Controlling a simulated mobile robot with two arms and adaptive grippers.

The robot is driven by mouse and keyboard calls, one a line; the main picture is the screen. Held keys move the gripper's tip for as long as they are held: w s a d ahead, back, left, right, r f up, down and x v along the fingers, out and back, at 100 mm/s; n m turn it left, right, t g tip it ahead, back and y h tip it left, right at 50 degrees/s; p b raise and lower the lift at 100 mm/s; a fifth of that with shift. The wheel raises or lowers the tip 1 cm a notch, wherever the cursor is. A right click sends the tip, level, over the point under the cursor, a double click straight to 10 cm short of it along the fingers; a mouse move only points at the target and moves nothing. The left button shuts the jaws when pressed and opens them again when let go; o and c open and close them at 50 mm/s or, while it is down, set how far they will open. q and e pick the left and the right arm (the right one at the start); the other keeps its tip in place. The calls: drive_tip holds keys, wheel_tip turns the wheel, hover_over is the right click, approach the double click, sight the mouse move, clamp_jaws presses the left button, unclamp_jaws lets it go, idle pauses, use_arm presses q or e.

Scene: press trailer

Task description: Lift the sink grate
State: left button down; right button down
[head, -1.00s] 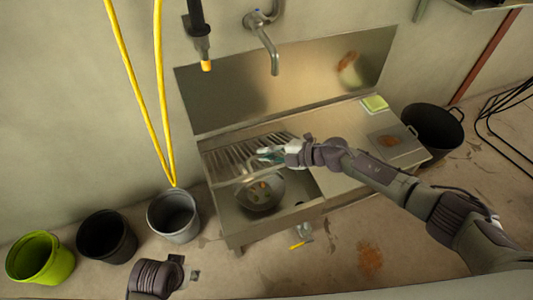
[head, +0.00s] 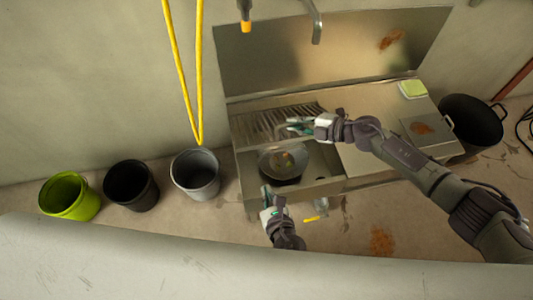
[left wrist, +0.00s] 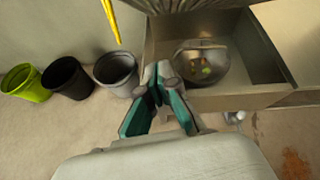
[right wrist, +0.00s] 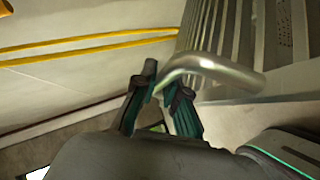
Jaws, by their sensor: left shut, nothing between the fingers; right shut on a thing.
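The slatted metal sink grate (head: 262,124) covers the back part of the sink basin (head: 325,160) and seems tilted up; its slats also show in the right wrist view (right wrist: 232,25). Its curved tube handle (right wrist: 225,72) is between the fingers of my right gripper (right wrist: 160,90), which is shut on it. In the head view my right gripper (head: 300,125) is at the grate's right front. The basin's front part is uncovered and holds a round metal strainer or bowl (head: 283,163) with scraps inside. My left gripper (head: 268,194) is shut and empty by the basin's front wall.
Lime (head: 68,196), black (head: 131,185) and grey (head: 196,174) buckets stand left of the sink. A yellow hose (head: 183,70) hangs behind the grey one. A faucet (head: 316,25) is above. A black pot (head: 470,120) stands right. The counter (head: 365,120) right of the basin is mostly clear.

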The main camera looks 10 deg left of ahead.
drive_tip(key=shift+r, duration=0.1)
use_arm(q)
drive_tip(key=w+a+r+m+t, duration=0.1)
drive_tip(key=w+m, duration=0.1)
drive_tip(key=w, duration=0.9)
drive_tip(key=shift+w+a, duration=0.25)
drive_tip(key=shift+a, duration=0.05)
